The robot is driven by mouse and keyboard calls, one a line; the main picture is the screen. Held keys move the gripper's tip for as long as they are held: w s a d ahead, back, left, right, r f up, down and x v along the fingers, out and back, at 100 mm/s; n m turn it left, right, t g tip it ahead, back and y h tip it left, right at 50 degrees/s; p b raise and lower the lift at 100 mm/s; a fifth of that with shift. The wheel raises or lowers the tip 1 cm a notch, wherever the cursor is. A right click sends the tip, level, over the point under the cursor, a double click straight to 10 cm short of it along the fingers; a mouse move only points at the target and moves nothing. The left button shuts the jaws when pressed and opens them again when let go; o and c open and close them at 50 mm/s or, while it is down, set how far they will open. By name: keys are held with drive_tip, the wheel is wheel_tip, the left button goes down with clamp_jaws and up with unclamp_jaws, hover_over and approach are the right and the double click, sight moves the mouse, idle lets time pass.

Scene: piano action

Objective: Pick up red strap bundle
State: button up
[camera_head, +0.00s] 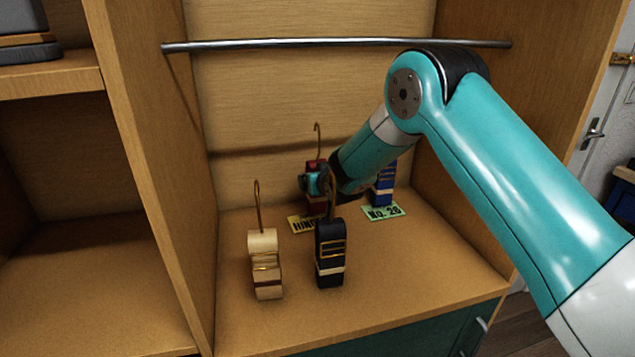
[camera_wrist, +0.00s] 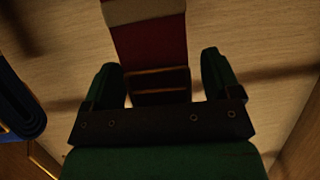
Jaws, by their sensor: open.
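The red strap bundle (camera_head: 312,168) stands upright at the back of the cabinet shelf, with a brass hook on top and a yellow label by its base. My arm and gripper partly hide it in the head view. In the wrist view the red strap bundle (camera_wrist: 150,45), with a pale band, lies between and beyond the two fingers. My gripper (camera_wrist: 160,78) is open, one finger on each side of the bundle. I cannot tell whether either finger touches it. In the head view my gripper (camera_head: 318,183) is at the bundle's front.
A blue bundle (camera_head: 384,185) stands to the right behind a green label (camera_head: 382,212); it also shows in the wrist view (camera_wrist: 18,105). A black bundle (camera_head: 330,255) and a cream bundle (camera_head: 265,265) stand in front. A metal rail (camera_head: 300,44) crosses above. The shelf's right front is clear.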

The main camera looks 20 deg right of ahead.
drive_tip(key=shift+w+f, duration=0.25)
drive_tip(key=shift+w, duration=0.3)
drive_tip(key=c, duration=1.1)
